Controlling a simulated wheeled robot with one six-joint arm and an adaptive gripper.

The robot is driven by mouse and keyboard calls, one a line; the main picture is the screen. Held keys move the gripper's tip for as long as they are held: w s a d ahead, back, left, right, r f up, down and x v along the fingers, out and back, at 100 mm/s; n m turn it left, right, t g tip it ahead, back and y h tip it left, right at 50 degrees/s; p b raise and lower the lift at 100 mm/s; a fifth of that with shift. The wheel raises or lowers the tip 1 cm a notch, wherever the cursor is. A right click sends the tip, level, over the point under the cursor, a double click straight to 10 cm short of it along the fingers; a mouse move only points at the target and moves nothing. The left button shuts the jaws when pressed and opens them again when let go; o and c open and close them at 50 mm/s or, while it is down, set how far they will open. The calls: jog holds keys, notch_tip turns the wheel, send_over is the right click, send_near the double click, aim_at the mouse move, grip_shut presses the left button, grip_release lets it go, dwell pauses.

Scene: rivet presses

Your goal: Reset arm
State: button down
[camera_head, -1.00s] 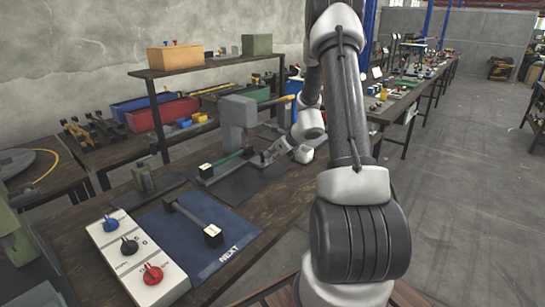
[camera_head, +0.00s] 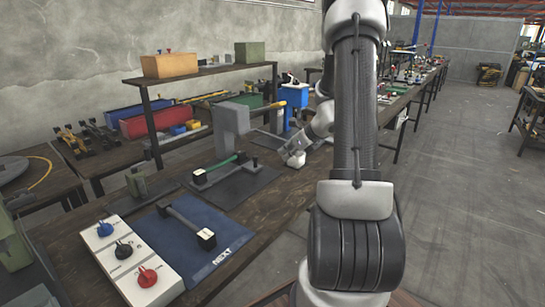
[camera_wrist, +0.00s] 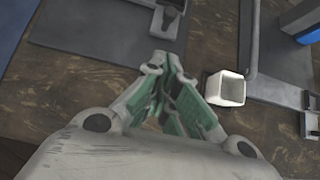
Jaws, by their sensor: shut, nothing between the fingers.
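My gripper (camera_head: 294,160) hangs over the workbench (camera_head: 290,195), at the right end of the dark mat with the green-handled fixture. In the wrist view my gripper (camera_wrist: 168,66) points at the bench, its green-lined fingers shut at the tips with nothing between them. My arm rises in front of the head view and hides part of the bench behind it.
A grey press (camera_head: 232,125) and a blue press (camera_head: 293,103) stand near my gripper. A small white open box (camera_wrist: 225,88) lies right of the fingers. A control panel (camera_head: 128,255) with blue, black and red knobs and a blue NEXT mat (camera_head: 188,238) are nearer.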

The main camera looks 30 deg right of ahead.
jog(key=shift+s+r, duration=0.15)
jog(key=s+a+r+n+g+y, duration=0.15)
jog(key=s+a+n+g, duration=0.45)
jog(key=s+n, duration=0.75)
jog(key=s+a+r+n+t+h, duration=0.1)
jog(key=s+a+r+n+h, duration=0.1)
jog(key=s+a+r+n, duration=0.3)
jog(key=s+a+r+n+t+h, duration=0.1)
jog(key=s+a+r+n+h, duration=0.1)
jog(key=s+a+r+n, duration=0.4)
jog(key=s+r+n, duration=0.5)
jog(key=n, duration=0.2)
jog(key=shift+r, duration=0.2)
